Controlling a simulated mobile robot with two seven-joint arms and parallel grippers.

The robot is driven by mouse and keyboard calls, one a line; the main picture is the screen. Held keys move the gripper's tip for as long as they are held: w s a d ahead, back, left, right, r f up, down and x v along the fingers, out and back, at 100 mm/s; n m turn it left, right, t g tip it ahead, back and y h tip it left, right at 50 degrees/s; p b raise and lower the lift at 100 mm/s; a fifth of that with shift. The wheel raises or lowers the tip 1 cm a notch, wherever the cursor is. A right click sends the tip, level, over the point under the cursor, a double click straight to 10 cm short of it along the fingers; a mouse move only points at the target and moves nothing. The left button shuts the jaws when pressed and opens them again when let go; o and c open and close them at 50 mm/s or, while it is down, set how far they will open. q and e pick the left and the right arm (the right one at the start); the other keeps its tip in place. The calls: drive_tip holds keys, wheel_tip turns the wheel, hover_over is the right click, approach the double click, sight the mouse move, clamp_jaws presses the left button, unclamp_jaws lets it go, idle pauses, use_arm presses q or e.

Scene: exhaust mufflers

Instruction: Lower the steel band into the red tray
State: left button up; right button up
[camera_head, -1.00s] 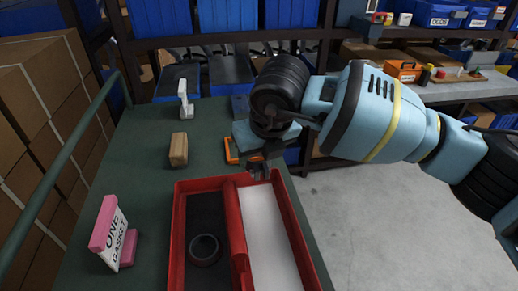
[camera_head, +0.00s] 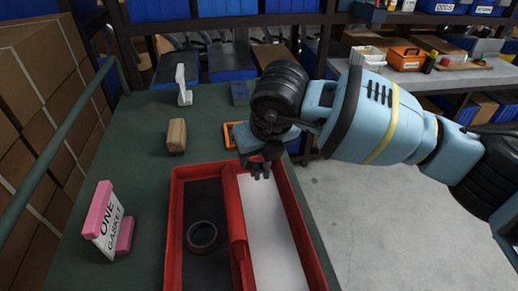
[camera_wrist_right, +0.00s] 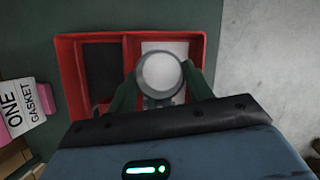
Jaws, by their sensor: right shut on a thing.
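The red tray (camera_head: 172,232) lies on the green table, with a dark left compartment and a white-floored right one. A dark ring (camera_head: 202,237) lies in the left compartment. My right gripper (camera_head: 261,172) hangs above the far end of the white compartment. In the right wrist view, its fingers are shut on the steel band (camera_wrist_right: 160,73), a round grey-rimmed piece held over the white floor. The band is hard to make out in the head view. The red tray also shows in the wrist view (camera_wrist_right: 68,75). My left gripper is not in view.
A pink-framed "ONE GASKET" sign (camera_head: 107,222) stands left of the tray. A wooden block (camera_head: 176,136), a white upright piece (camera_head: 183,84) and an orange frame (camera_head: 229,136) are behind it. Cardboard boxes (camera_head: 30,90) line the left side.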

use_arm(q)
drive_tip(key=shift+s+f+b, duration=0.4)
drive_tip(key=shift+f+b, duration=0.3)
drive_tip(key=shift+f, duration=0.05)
use_arm(e)
drive_tip(key=shift+f, duration=1.45)
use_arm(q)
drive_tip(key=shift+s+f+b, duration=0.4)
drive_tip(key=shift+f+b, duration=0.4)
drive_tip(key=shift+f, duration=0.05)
use_arm(e)
drive_tip(key=shift+f, duration=1.6)
use_arm(q)
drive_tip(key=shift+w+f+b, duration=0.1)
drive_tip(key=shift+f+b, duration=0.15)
drive_tip(key=shift+b, duration=0.25)
use_arm(e)
drive_tip(key=shift+f, duration=0.9)
drive_tip(key=o, duration=1.1)
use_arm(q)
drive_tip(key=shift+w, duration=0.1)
